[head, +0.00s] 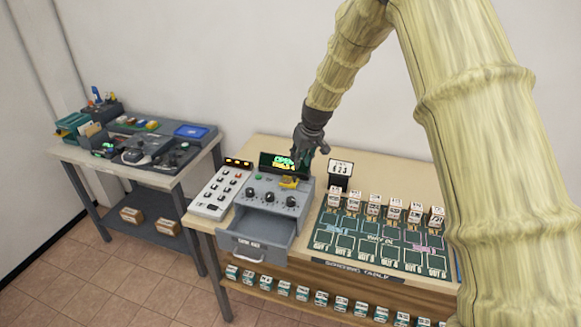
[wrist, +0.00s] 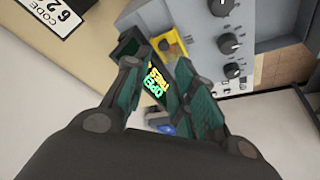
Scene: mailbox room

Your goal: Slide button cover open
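The yellow button cover (head: 289,183) sits on top of the grey control box (head: 262,192), near its right back part. It also shows in the wrist view (wrist: 178,41), with a brownish round part inside it. My gripper (head: 312,147) is above the back of the box, pointing down. In the wrist view my gripper (wrist: 148,48) has its fingers apart with a gap between the tips. The right fingertip is close beside the yellow cover and overlaps it in the picture; I cannot tell whether they touch. Nothing shows held between the fingers.
A small screen (head: 284,162) with green and yellow text stands behind the box. Black knobs line the box, and its front drawer (head: 259,238) is pulled out. A keypad panel (head: 219,192) is left; a code sign (head: 340,169) and sorting board (head: 376,243) are right.

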